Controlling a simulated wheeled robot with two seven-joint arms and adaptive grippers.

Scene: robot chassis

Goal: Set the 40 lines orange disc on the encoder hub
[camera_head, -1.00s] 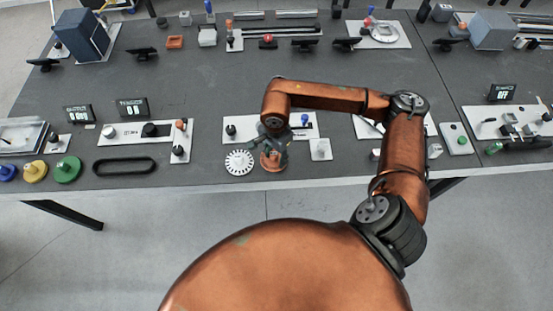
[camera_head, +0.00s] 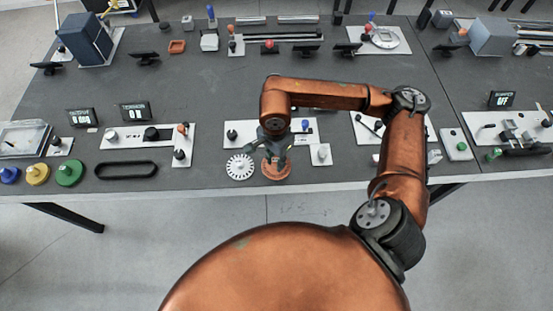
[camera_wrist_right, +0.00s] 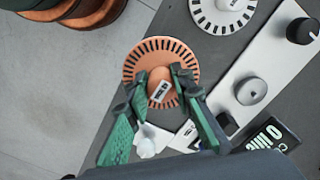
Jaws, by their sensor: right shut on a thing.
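The orange disc (camera_head: 276,172), slotted around its rim, is near the front edge of the table; it also shows in the right wrist view (camera_wrist_right: 140,66). My right gripper (camera_head: 273,156) points down over it. Its green-padded fingers (camera_wrist_right: 160,92) are shut on the disc's central orange knob, which bears a small white label. I cannot tell whether the disc touches the table. A grey round hub (camera_wrist_right: 251,91), seemingly the encoder hub, stands on a white plate (camera_wrist_right: 228,105) beside the disc. The gripper and arm hide this hub in the head view. My left gripper is out of view.
A white slotted disc (camera_head: 240,167) lies just left of the orange one. A black knob (camera_head: 232,134) is on the white plate's left end. A small white block (camera_head: 320,154) stands to the right. A black oval ring (camera_head: 126,170) lies farther left.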

